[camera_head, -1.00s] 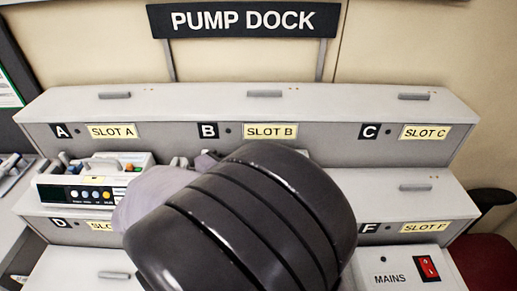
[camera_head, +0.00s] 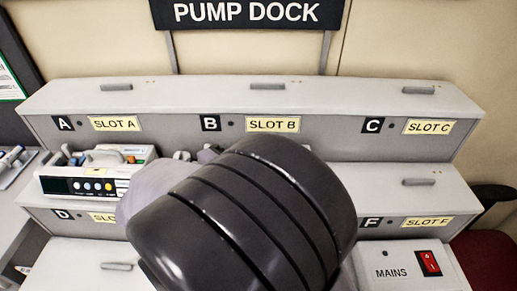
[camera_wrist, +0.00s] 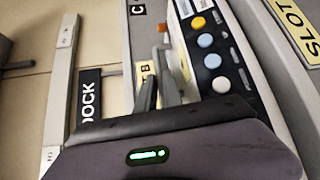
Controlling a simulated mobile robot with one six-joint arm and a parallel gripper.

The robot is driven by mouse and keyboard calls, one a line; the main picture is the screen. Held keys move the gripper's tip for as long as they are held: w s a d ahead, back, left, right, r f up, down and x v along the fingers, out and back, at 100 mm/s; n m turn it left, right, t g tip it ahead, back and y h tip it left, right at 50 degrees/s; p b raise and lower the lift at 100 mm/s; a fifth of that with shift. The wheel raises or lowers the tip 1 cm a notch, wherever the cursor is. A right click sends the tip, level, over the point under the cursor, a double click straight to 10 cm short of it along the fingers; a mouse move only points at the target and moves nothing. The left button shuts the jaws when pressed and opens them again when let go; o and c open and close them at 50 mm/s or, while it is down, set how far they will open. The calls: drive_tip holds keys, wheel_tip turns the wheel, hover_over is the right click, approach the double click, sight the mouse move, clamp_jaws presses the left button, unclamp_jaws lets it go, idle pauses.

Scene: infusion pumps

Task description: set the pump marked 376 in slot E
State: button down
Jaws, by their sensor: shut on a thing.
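In the wrist view a pale pump (camera_wrist: 212,62) with a row of coloured round buttons fills the upper middle. My gripper (camera_wrist: 152,92) is shut on this pump, with its dark fingers at the pump's handle side; the exact contact is partly hidden. Its number cannot be read. In the head view my dark arm covers the middle of the dock (camera_head: 300,96), hiding my gripper, the held pump and the slot E place between D and F. I cannot tell whether the held pump touches the dock.
Another pump (camera_head: 97,175) stands on the middle step below the slot A label (camera_head: 115,124). The step below the slot C label (camera_head: 429,127) is bare. A mains panel (camera_head: 395,272) with a red switch (camera_head: 429,263) is at lower right. A chair (camera_head: 487,250) stands at far right.

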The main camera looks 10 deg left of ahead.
drive_tip(key=shift+f, duration=0.2)
drive_tip(key=c, duration=1.4)
unclamp_jaws()
drive_tip(key=p+v, duration=0.6)
drive_tip(key=v, duration=1.1)
drive_tip(key=shift+s, duration=0.25)
